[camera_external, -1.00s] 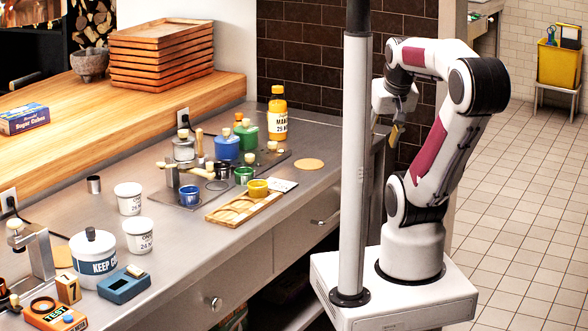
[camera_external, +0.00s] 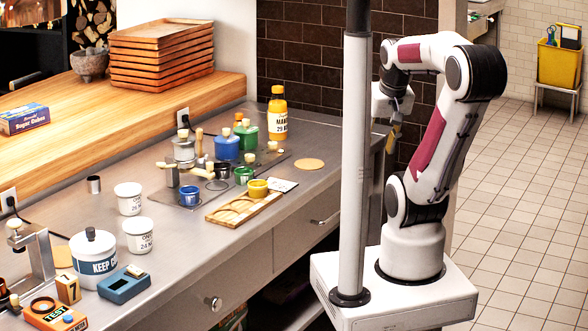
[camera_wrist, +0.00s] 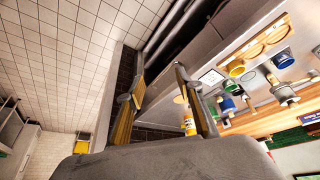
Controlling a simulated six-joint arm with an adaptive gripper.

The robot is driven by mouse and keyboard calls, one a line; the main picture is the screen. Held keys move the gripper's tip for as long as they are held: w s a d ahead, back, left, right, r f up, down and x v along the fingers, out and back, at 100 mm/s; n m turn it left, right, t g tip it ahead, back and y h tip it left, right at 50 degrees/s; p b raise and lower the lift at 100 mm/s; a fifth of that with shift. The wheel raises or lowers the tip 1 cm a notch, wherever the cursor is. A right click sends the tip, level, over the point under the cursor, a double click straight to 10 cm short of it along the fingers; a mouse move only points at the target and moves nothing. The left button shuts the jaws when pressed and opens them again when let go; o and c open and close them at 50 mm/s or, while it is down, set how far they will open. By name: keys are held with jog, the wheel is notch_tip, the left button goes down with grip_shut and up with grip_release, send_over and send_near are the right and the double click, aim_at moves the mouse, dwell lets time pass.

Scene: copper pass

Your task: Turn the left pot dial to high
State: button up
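Lidded pots stand on the steel counter (camera_external: 300,150): a grey one (camera_external: 184,151), a blue one (camera_external: 227,148) and a green one (camera_external: 247,134). Pale knobs and handles sit around them, some in front on a dark plate (camera_external: 212,197); I cannot tell which is the left pot dial, nor its setting. My gripper (camera_external: 394,139) hangs at the counter's right end, behind the pole, well apart from the pots. In the wrist view my gripper (camera_wrist: 160,78) has its two fingers apart with nothing between them. The blue pot (camera_wrist: 228,105) shows there too, beyond the right finger.
A grey pole (camera_external: 354,170) stands before the counter. A wooden holder (camera_external: 230,212), a yellow cup (camera_external: 258,189) and an orange bottle (camera_external: 278,113) are near the pots. Tiled floor (camera_external: 525,210) lies open right.

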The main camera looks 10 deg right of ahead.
jog(key=n+g+y, duration=0.2)
jog(key=n+y, duration=0.2)
jog(key=n, duration=0.6)
send_near(250, 155)
jog(key=shift+w+a+f, duration=0.2)
jog(key=shift+w+f, duration=0.1)
jog(key=shift+w, duration=0.1)
jog(key=shift+x, duration=3.95)
jog(key=shift+s, duration=0.2)
